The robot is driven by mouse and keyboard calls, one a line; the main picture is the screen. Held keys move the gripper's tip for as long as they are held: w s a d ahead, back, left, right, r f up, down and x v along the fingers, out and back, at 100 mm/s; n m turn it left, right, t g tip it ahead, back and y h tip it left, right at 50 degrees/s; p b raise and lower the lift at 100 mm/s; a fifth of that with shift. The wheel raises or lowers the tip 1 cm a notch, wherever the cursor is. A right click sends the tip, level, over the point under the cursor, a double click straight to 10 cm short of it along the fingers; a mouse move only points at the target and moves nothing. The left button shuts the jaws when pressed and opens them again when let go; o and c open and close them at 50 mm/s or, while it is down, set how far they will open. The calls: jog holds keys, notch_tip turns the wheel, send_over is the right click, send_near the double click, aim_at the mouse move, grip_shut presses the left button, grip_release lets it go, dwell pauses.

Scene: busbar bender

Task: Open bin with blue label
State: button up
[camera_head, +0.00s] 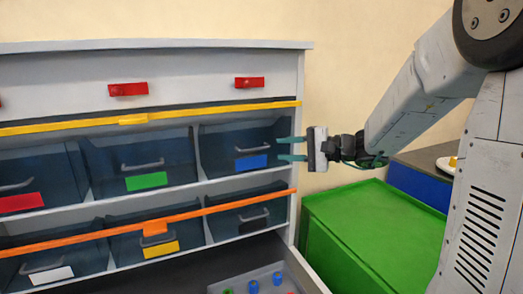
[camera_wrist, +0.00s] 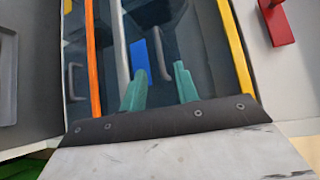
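The bin with the blue label (camera_head: 222,152) is a dark translucent bin at the right end of the upper bin row. Its blue label (camera_head: 252,162) sits below a grey handle (camera_head: 254,149). The bin appears closed. My gripper (camera_head: 279,149) is open and empty, just right of the bin's front at about handle height. In the wrist view, the two teal fingers are apart (camera_wrist: 160,78) and point toward the bin front. The blue label (camera_wrist: 140,58) shows beyond the left finger. I cannot tell the exact gap between fingertips and handle.
A yellow bar (camera_head: 60,126) runs above this row and an orange bar (camera_head: 90,238) across the lower row. Bins with green (camera_head: 146,181) and red (camera_head: 20,203) labels are to the left. An open drawer (camera_head: 215,288) is below. A green box (camera_head: 375,225) stands right.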

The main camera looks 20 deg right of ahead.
aim_at(259, 149)
jog(key=x, duration=0.7)
jog(key=shift+w+a, duration=0.1)
jog(key=shift+a, duration=0.15)
grip_shut()
